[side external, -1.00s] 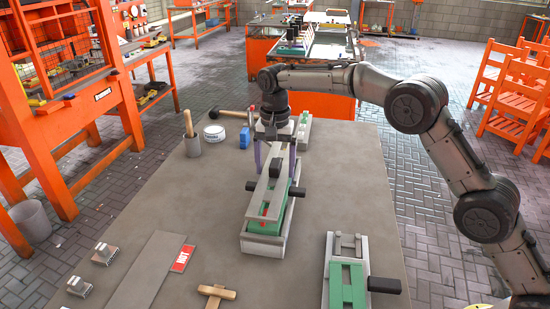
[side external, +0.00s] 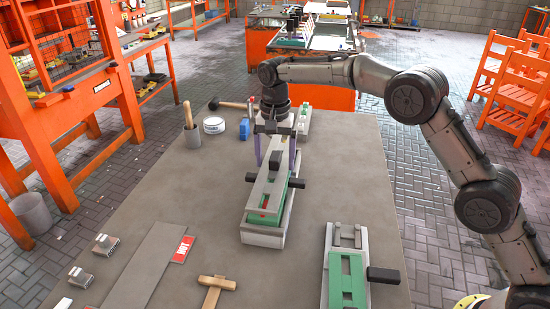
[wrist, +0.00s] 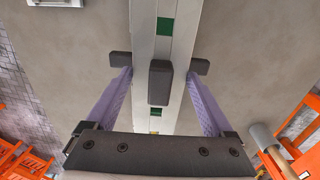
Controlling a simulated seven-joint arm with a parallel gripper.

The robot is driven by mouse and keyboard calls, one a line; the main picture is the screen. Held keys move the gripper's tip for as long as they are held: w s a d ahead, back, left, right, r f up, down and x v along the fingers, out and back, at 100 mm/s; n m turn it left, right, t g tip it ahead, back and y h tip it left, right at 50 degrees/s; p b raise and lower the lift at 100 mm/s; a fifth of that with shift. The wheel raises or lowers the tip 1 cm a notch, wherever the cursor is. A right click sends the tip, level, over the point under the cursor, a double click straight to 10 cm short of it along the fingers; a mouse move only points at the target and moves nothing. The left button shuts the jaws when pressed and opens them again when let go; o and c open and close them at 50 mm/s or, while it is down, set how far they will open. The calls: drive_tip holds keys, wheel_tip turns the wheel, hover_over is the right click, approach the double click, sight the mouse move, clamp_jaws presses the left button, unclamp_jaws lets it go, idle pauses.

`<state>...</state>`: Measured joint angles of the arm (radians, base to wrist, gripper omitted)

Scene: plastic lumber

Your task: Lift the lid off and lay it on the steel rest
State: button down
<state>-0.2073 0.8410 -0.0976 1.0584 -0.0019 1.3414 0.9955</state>
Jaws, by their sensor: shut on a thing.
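The lid (side external: 262,194) is a long pale grey bar with a black knob (side external: 274,160) on its top. It lies along a green mould body on a grey base (side external: 262,237) at the middle of the table; whether a gap lies between them is unclear. My gripper (side external: 278,156) is over the lid's far part, its purple fingers pointing down on either side. In the wrist view my gripper (wrist: 159,75) straddles the lid (wrist: 148,30), shut on it, with the knob (wrist: 159,82) between the fingers. A long flat grey plate (side external: 145,270), possibly the steel rest, lies at left.
Dark side handles (side external: 296,183) stick out beside the mould. Another green mould (side external: 347,280) stands at front right. A red sign (side external: 183,249), small metal blocks (side external: 103,245) and a wooden mallet (side external: 216,283) lie nearby.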

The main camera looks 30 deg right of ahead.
sight(275, 169)
drive_tip(key=shift+f, duration=1.6)
idle(1.2)
unclamp_jaws()
drive_tip(key=shift+f, duration=0.15)
drive_tip(key=shift+r, duration=3.6)
